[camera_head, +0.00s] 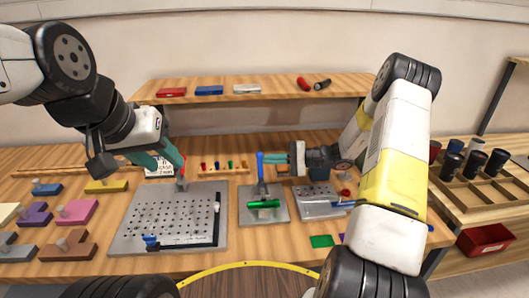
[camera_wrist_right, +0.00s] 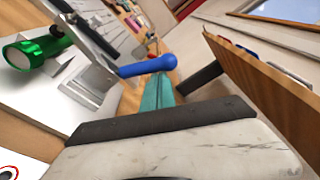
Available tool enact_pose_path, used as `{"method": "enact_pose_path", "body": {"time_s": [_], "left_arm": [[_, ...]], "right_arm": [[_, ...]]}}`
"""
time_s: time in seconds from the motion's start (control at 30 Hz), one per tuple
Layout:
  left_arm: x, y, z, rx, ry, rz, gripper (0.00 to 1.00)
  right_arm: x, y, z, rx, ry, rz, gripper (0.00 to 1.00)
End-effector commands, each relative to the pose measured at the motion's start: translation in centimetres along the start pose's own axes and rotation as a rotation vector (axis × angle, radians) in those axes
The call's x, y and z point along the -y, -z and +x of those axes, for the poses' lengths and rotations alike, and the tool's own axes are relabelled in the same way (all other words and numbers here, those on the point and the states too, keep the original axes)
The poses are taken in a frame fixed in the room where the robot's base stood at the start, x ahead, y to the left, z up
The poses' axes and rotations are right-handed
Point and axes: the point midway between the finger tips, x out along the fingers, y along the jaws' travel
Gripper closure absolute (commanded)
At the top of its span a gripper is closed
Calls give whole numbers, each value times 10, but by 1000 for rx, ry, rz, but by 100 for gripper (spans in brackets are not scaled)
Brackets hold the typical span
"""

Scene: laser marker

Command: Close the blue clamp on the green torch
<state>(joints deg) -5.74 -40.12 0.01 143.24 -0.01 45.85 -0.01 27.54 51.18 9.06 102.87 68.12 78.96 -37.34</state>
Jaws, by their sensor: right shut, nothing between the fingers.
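The green torch (camera_head: 263,204) lies across a small grey plate (camera_head: 246,216) in mid-bench; the right wrist view shows it in a pale cradle at left (camera_wrist_right: 38,50). Behind it the blue clamp handle (camera_head: 260,166) stands upright. Its rounded blue end (camera_wrist_right: 150,66) and grey metal arm show in the right wrist view. I cannot tell whether the clamp presses on the torch. My right gripper (camera_head: 267,158) is shut and empty, its teal fingers (camera_wrist_right: 158,92) beside the blue handle; contact is unclear. My left gripper (camera_head: 164,160) is open by a red upright handle (camera_head: 182,172).
A large perforated grey plate (camera_head: 130,218) lies left of the torch plate, and another fixture plate (camera_head: 318,208) lies right of it. Coloured blocks (camera_head: 76,211) fill the left bench. A shelf (camera_head: 270,88) spans behind. A divided crate (camera_head: 460,185) stands far right.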

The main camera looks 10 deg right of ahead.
Motion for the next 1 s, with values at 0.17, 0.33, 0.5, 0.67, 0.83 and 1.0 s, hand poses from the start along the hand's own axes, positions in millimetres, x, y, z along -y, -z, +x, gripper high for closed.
{"method": "enact_pose_path", "body": {"time_s": [0.17,0.33,0.5,0.67,0.83,1.0], "left_arm": [[0,0,0,0,0,0,61],[0,0,0,0,0,0,61],[0,0,0,0,0,0,61],[0,0,0,0,0,0,61],[0,0,0,0,0,0,61],[0,0,0,0,0,0,61]], "right_arm": [[0,-1,0,0,1,-6,100],[2,-9,-2,0,22,-127,100],[3,-22,-4,1,45,-300,100],[3,-32,-5,1,53,-368,100],[2,-34,-5,1,52,-366,100],[2,-34,-5,1,52,-365,100]]}}
